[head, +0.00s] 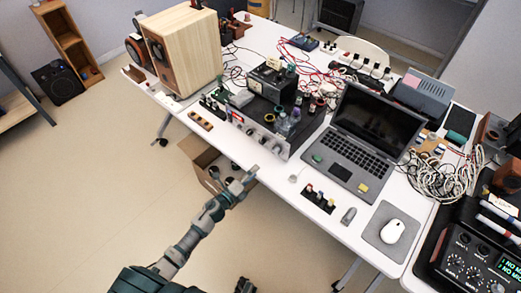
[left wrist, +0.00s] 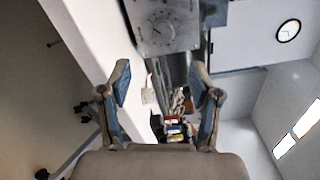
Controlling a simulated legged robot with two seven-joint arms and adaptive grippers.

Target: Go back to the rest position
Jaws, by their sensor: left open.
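My left arm reaches in from the bottom left in the head view. My left gripper (head: 247,178) is just off the near edge of the white table (head: 262,182), in front of a grey-fronted device on it. In the left wrist view my left gripper (left wrist: 160,76) has its two blue-padded fingers spread wide. Nothing is held between them. My right gripper does not show in either view.
A wooden speaker (head: 185,48), a laptop (head: 365,138), a black-topped device (head: 272,80) and tangled cables crowd the table. An open cardboard box (head: 205,162) is on the floor below the near edge. The floor (head: 80,190) at left is clear.

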